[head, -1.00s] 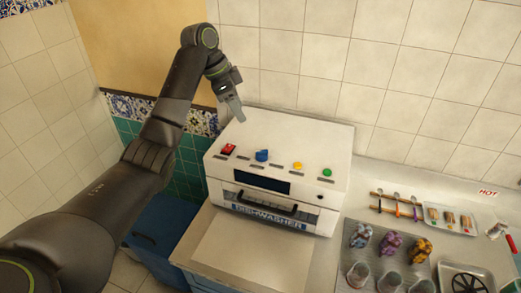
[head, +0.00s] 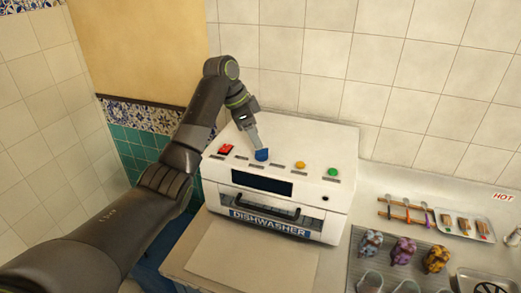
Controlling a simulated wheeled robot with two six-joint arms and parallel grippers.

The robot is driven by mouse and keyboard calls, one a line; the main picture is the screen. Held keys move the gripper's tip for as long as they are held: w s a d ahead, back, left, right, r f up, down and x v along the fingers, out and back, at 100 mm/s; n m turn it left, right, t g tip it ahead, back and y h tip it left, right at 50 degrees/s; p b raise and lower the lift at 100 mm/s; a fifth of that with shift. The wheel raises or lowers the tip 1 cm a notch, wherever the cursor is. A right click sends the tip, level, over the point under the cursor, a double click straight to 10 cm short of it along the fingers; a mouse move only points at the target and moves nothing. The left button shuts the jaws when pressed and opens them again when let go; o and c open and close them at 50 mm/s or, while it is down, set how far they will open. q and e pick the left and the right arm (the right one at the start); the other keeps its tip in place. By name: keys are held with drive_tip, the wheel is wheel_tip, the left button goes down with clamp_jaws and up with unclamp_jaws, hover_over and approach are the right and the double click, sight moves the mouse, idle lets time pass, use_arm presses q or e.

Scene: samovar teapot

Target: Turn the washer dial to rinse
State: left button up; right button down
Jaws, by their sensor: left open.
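A white dishwasher (head: 225,190) labelled DISHWASHER stands on the counter against the tiled wall. Its blue dial (head: 261,155) sits on the sloped top panel, between a red switch (head: 226,149) on the left and yellow (head: 300,165) and green (head: 333,172) buttons on the right. My left gripper (head: 258,143) points down right at the dial from behind and above. Its fingertips are at the dial's upper edge; I cannot tell whether they touch it. The jaws hold nothing that I can see. The small labels around the dial are too small to read. My right gripper is not in view.
A dark display (head: 262,184) and a handle are on the dishwasher's front. The counter in front (head: 255,262) is clear.

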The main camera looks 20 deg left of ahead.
sight(262, 153)
use_arm(q)
drive_tip(key=shift+p+x, duration=0.45)
drive_tip(key=shift+x, duration=2)
drive_tip(key=c, duration=1)
